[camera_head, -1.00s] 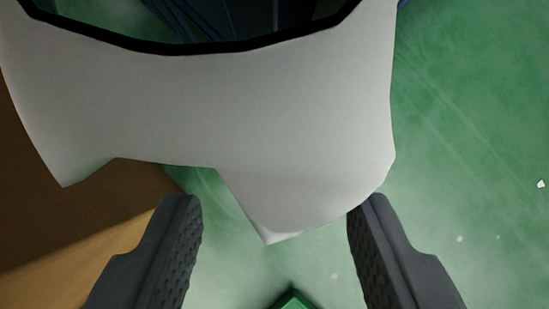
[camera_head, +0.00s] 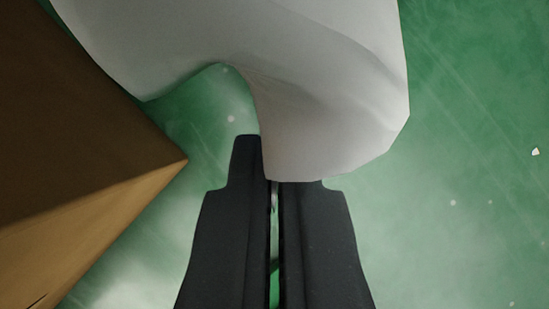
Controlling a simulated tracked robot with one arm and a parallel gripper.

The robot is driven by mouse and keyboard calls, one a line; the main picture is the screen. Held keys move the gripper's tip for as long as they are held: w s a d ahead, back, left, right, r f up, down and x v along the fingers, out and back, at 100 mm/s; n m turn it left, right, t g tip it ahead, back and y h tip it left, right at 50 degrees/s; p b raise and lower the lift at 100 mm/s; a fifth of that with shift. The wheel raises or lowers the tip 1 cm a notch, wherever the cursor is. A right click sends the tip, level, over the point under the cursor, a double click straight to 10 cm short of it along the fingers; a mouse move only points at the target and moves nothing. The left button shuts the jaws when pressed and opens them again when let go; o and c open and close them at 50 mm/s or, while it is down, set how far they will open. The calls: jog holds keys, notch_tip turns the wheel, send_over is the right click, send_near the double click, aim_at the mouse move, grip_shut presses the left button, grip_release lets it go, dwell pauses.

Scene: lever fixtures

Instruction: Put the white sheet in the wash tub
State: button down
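The white sheet (camera_head: 325,85) hangs down from the top of the view, its lower part gathered and folded. Its lower end lies at my gripper (camera_head: 268,160), covering the tip of the right finger. The left fingertip shows beside the sheet's edge. The two fingers are drawn together with only a thin gap, shut on the sheet's lower end. The exact pinch between the fingers is hidden. No wash tub can be made out in the present view.
A brown wooden block or box (camera_head: 85,215) with a sharp corner stands at the left, close to my gripper. The green, scuffed floor (camera_head: 470,150) is open on the right, with a few small pale specks.

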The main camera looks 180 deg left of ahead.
notch_tip(320, 180, up, 16)
jog(key=f+p, duration=0.1)
jog(key=p, duration=0.5)
jog(key=w+r+p+v, duration=0.1)
jog(key=p+v, duration=0.3)
jog(key=v, duration=1.3)
jog(key=w+r+p+v, duration=0.1)
jog(key=w+p+v, duration=0.2)
jog(key=v, duration=1.3)
jog(key=w+r+p+v, duration=0.2)
jog(key=w+p+v, duration=0.1)
jog(key=v, duration=1.4)
jog(key=shift+r+p, duration=0.35)
jog(key=shift+p, duration=0.45)
